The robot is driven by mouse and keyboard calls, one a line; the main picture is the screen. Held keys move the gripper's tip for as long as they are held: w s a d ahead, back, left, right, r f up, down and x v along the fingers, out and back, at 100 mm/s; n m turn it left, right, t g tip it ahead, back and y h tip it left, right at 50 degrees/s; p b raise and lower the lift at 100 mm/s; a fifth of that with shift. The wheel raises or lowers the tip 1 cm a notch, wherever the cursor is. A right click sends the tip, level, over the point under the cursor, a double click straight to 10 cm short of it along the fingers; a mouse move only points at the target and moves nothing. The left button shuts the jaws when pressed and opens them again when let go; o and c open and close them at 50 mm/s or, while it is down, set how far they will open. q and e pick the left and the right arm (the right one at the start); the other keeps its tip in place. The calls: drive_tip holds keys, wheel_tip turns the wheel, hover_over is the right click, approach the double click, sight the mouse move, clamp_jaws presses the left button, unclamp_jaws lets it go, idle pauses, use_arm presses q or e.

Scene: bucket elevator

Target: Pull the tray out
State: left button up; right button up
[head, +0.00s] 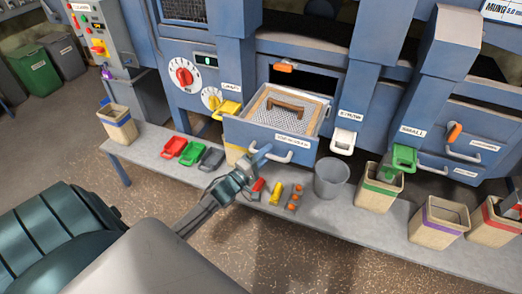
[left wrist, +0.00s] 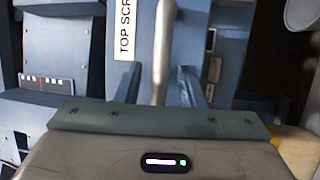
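The tray (head: 244,133) is a blue drawer labelled as the top screen. It sticks out from the machine's front, with its open top showing a mesh screen (head: 300,120) in a wooden frame and a brown grip bar (head: 285,105). A pale bar handle (head: 290,158) runs across its front; it also shows in the left wrist view (left wrist: 162,45). My left gripper (head: 262,155) is at the handle's left part. In the left wrist view its two fingers (left wrist: 159,85) stand on either side of the bar, with gaps visible beside it. My right gripper is not in view.
A grey bench (head: 150,150) runs below, holding red, green and grey scoops (head: 192,153), a grey bucket (head: 331,178) and several beige bins (head: 380,190). An orange latch (head: 284,68) sits above the tray opening. Speckled floor (head: 290,250) lies clear in front.

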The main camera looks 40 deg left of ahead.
use_arm(q)
drive_tip(key=shift+s+f, duration=0.2)
drive_tip(key=shift+s, duration=0.15)
drive_tip(key=b+v, duration=0.2)
drive_tip(key=v, duration=0.8)
drive_tip(key=shift+a+r, duration=0.1)
drive_tip(key=shift+r, duration=0.05)
drive_tip(key=s+a+f+m+g+y+b, duration=0.1)
drive_tip(key=s+f+m+g+y, duration=0.2)
drive_tip(key=f, duration=0.9)
drive_tip(key=s+a+f+m+g, duration=0.1)
drive_tip(key=s+f+g, duration=0.3)
drive_tip(key=f, duration=0.7)
drive_tip(key=s+a+f+m+g+y+b, duration=0.15)
drive_tip(key=s+f, duration=0.25)
drive_tip(key=f, duration=0.8)
drive_tip(key=s+d+f+m+g, duration=0.3)
drive_tip(key=s+f, duration=0.4)
drive_tip(key=s, duration=0.2)
drive_tip(key=s+d+f+m+g, duration=0.3)
drive_tip(key=s+f, duration=0.4)
drive_tip(key=s, duration=0.3)
drive_tip(key=s+d+f+m+g, duration=0.4)
drive_tip(key=s+f, duration=0.3)
drive_tip(key=s, duration=0.3)
drive_tip(key=shift+s+d, duration=0.2)
drive_tip(key=shift+d, duration=0.45)
